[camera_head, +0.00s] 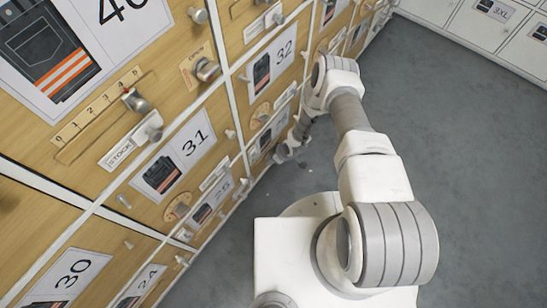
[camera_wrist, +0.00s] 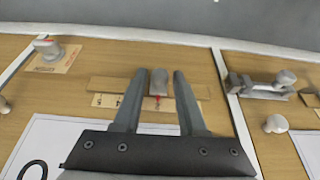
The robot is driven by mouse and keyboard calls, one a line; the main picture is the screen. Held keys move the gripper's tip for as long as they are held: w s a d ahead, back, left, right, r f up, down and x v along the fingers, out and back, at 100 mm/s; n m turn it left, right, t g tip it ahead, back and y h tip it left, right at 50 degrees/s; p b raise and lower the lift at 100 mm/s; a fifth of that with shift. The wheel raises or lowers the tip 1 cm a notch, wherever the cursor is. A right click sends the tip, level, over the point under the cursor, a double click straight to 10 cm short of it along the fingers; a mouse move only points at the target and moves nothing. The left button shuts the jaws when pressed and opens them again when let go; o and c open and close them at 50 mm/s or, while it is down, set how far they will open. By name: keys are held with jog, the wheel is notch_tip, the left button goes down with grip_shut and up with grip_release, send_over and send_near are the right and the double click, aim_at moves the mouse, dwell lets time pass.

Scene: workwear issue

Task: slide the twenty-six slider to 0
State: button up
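In the wrist view, a grey slider knob (camera_wrist: 158,82) with a red pointer stands on a wooden slider track. Its number strip (camera_wrist: 102,100) is partly covered by my fingers, so I cannot read the setting. My gripper (camera_wrist: 160,78) is open, with one finger on each side of the knob and a small gap on both sides. In the head view my gripper (camera_head: 283,153) is small and close to the lower locker fronts. The slider there is hidden. The number twenty-six cannot be read clearly in either view.
A round knob (camera_wrist: 47,46) is left of the track, and a latch (camera_wrist: 262,86) is to its right beyond a white divider. In the head view another slider (camera_head: 136,101) is on an upper-left door. Grey floor (camera_head: 465,130) is clear at the right.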

grip_shut()
dwell(1.1)
